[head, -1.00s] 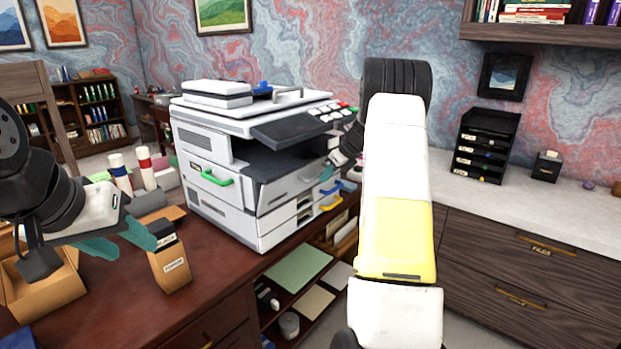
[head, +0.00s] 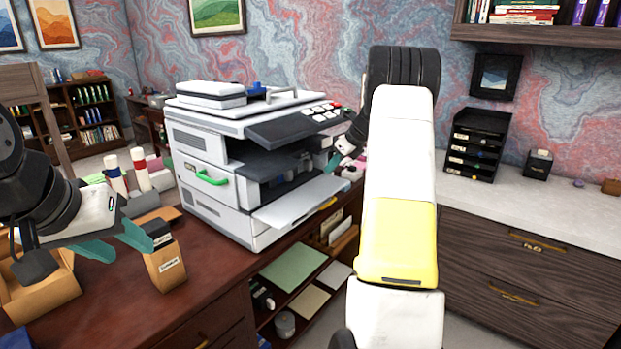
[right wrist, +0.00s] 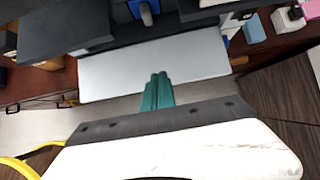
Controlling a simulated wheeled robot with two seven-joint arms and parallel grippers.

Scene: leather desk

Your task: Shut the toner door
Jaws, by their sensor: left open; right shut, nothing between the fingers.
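The printer (head: 215,150) stands on the desk. Its toner door (head: 300,203) is folded down at the front like a shelf, with the dark opening and parts inside showing. My right gripper (head: 340,160) is shut and empty, at the right side of the opening, above the door's far end. In the right wrist view the shut fingers (right wrist: 157,88) overlap the near edge of the light grey door (right wrist: 150,62); I cannot tell whether they touch it. My left gripper (head: 115,243) is open and empty over the desk at left, beside a toner box (head: 167,265).
An open cardboard box (head: 45,285) lies below my left gripper. Red and blue banded cylinders (head: 140,168) stand left of the printer. Open shelves with papers (head: 295,265) lie below the desk top. My right arm blocks part of the view.

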